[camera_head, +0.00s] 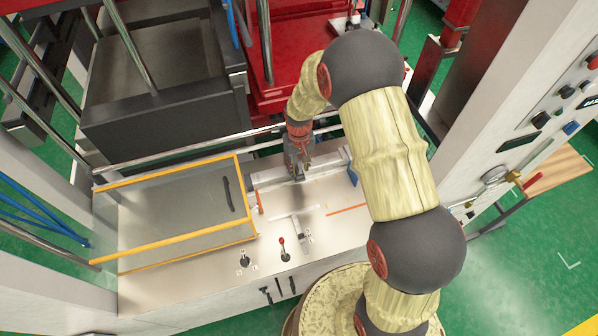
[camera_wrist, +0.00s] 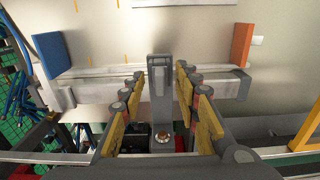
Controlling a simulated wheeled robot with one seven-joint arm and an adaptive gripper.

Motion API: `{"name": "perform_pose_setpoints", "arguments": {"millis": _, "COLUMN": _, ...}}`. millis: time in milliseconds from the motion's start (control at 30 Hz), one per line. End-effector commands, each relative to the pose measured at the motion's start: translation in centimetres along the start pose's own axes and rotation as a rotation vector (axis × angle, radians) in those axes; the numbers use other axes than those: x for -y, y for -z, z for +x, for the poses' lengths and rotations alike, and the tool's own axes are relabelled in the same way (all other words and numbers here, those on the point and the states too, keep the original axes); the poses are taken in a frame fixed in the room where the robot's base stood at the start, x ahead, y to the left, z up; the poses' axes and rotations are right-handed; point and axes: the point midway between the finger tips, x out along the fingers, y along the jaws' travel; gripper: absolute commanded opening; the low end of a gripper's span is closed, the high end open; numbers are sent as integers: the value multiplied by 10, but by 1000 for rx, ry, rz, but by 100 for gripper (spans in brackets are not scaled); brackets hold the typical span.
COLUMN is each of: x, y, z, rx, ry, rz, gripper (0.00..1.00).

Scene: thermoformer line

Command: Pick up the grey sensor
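A grey upright bracket-like piece (camera_wrist: 161,70), which looks like the grey sensor, stands in the middle of the wrist view, with a small round brass-coloured part near its lower end. My gripper (camera_wrist: 160,77) is open, with one yellow-padded finger on each side of this piece. Narrow gaps show between the piece and the fingers. In the head view my gripper (camera_head: 298,168) points down at the metal rail on the machine's front deck. The sensor cannot be told apart from the gripper there.
A metal rail (camera_wrist: 85,90) crosses behind the fingers, with a blue end block (camera_wrist: 48,58) and an orange one (camera_wrist: 242,45). A clear guard with yellow edges (camera_head: 180,245) lies left. Small levers (camera_head: 283,250) stand in front. A chrome bar (camera_head: 190,152) runs behind.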

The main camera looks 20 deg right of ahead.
Motion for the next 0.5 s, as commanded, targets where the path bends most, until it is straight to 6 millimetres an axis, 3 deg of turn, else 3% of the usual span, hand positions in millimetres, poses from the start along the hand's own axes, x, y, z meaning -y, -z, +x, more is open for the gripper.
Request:
{"name": "perform_pose_setpoints", "arguments": {"millis": 167, "x": 0, "y": 0, "z": 0, "rx": 0, "ry": 0, "rz": 0, "gripper": 32}}
{"name": "perform_pose_setpoints", "arguments": {"millis": 500, "x": 0, "y": 0, "z": 0, "rx": 0, "ry": 0, "rz": 0, "gripper": 12}}
